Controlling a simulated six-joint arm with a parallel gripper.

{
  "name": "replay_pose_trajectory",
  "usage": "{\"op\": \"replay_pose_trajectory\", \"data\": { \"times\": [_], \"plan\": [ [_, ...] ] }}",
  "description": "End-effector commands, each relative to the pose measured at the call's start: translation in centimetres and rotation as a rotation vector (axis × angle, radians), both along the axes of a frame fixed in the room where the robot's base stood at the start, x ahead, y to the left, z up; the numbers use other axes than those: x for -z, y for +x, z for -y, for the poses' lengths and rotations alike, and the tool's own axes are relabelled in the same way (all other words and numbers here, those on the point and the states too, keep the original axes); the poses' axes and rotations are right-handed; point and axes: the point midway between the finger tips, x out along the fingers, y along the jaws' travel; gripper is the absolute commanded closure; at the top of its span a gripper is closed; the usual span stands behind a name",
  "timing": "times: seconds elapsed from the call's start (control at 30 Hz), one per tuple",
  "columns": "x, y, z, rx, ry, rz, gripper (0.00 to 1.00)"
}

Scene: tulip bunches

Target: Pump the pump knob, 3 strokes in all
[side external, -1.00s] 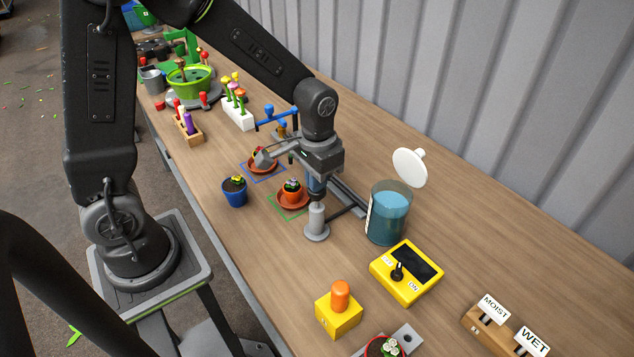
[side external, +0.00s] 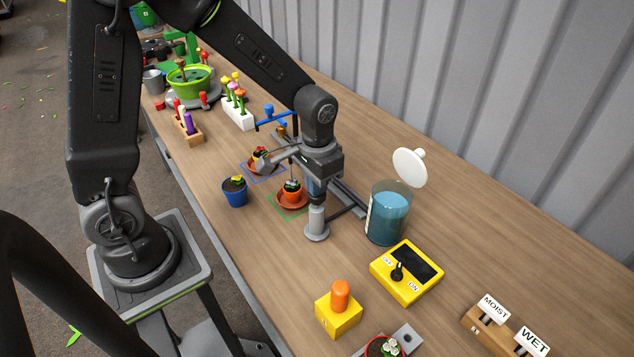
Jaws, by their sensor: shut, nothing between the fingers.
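The pump (side external: 317,222) is a grey upright cylinder on a round grey base, near the middle of the table in the side external view. Its knob is at the top, mostly hidden by my gripper and too small to make out clearly. My gripper (side external: 317,199) points straight down directly over the pump's top. Its fingers look closed with nothing between them. The tips appear to be at the knob, but I cannot tell exactly how they touch it.
A glass jar of blue liquid (side external: 388,222) stands close right of the pump, a white lid (side external: 409,167) above it. An orange potted plant (side external: 292,192) and a blue pot (side external: 235,192) are to the left. A yellow switch box (side external: 407,273) and yellow block (side external: 338,315) are in front.

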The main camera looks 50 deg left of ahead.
Motion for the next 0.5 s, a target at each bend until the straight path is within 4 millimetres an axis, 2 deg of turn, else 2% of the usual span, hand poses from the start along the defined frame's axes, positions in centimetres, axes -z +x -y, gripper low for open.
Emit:
{"op": "replay_pose_trajectory", "data": {
  "times": [0.5],
  "plan": [
    [-4.0, 0.0, 0.0, 0.0, 0.0, 0.002, 1.0]
  ]
}}
